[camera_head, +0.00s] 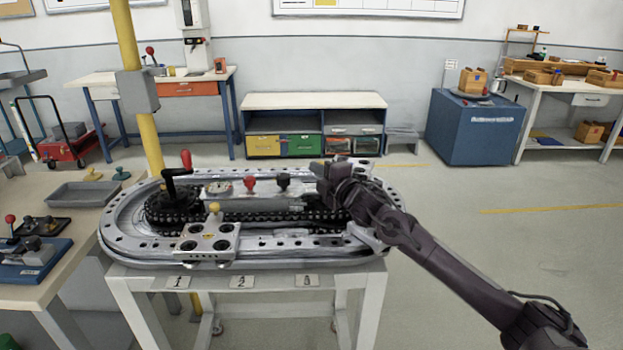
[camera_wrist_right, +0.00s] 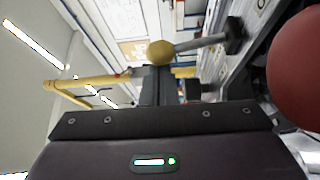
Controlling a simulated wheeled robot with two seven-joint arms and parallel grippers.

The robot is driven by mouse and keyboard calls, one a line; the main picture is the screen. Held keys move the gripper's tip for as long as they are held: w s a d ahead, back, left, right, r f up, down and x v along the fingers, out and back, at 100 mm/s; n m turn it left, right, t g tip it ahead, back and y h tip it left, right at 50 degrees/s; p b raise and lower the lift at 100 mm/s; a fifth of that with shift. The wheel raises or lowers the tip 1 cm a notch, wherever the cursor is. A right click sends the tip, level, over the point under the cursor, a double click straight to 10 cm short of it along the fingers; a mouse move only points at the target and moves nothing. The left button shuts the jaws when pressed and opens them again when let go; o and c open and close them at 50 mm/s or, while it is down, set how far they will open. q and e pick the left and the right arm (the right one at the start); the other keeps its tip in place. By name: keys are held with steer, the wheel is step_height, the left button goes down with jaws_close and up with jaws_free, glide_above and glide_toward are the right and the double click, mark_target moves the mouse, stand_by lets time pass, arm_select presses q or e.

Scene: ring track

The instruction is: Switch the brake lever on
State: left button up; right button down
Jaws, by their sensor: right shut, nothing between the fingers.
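The ring track (camera_head: 300,250) is a grey metal oval on a white stand. Several knobs show there: a red one (camera_head: 250,183) and a black one (camera_head: 283,183) on the middle plate, and a yellow one (camera_head: 214,208) on the carriage (camera_head: 208,240). No label shows which is the brake lever. My right gripper (camera_head: 322,172) is shut and empty over the track's right end, right of the black knob. In the right wrist view, a yellow ball (camera_wrist_right: 160,52) on a grey rod shows beyond my gripper, and a large red ball (camera_wrist_right: 298,85) is close at the right edge. My left gripper is out of view.
A crank with a red handle (camera_head: 186,159) stands at the track's left end. A yellow post (camera_head: 133,70) rises behind it. A side table (camera_head: 70,225) with a grey tray (camera_head: 83,194) stands at left. The floor at right is clear.

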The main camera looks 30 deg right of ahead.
steer(key=shift+s+d+r+m+t+b, duration=0.15)
steer(key=shift+s+d+m+t+b, duration=0.4)
steer(key=shift+d+m, duration=0.45)
steer(key=shift+s+d, duration=0.1)
steer(key=shift+s, duration=0.05)
steer(key=shift+d+m+t+h, duration=0.15)
steer(key=shift+m+t+h, duration=0.15)
steer(key=shift+m, duration=0.2)
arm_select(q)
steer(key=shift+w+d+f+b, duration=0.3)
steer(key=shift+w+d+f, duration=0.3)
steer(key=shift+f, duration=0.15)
arm_select(e)
steer(key=shift+s+d, duration=0.1)
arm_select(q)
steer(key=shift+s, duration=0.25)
arm_select(e)
steer(key=shift+r, duration=0.1)
